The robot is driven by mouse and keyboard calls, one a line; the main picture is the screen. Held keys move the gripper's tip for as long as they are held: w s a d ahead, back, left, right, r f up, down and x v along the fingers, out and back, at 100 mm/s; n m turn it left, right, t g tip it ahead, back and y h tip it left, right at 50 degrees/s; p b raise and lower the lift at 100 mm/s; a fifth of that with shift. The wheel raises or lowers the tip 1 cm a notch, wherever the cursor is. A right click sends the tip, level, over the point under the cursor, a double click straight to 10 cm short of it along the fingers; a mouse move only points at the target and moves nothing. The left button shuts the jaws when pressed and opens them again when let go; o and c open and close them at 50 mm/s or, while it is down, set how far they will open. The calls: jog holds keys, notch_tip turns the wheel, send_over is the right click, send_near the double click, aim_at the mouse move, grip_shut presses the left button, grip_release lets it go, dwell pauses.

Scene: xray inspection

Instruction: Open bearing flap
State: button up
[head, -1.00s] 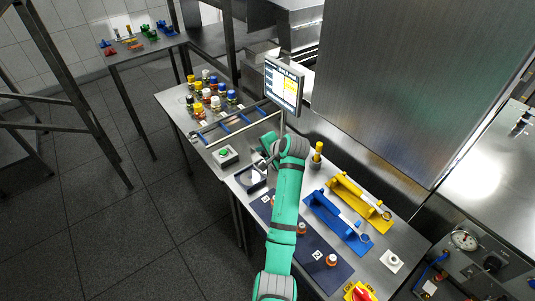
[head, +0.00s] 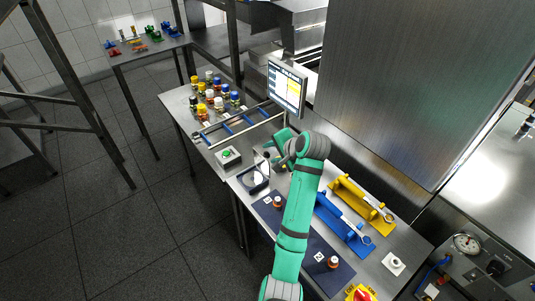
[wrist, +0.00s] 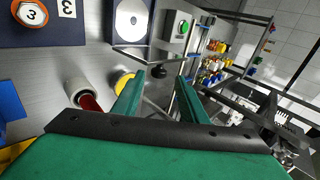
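A small dark box (head: 253,182) stands on the bench, and a round silver disc lies inside it. The box also shows in the wrist view (wrist: 131,22), with the disc uncovered. A thin grey flap (head: 262,160) stands up along the box's edge nearest my gripper; it shows in the wrist view (wrist: 143,56) with a black knob (wrist: 159,70) on it. My gripper (wrist: 161,76) is open, with two green fingers apart. The knob appears in the gap between the fingertips; I cannot tell its distance from them. In the head view my gripper (head: 277,153) is just right of the flap.
A green button box (head: 228,157) and a rail frame (head: 240,125) lie beyond the dark box. A monitor (head: 286,87) stands behind my gripper. Blue (head: 343,225) and yellow (head: 362,205) fixtures stand to the right.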

jog(key=shift+v, duration=1.5)
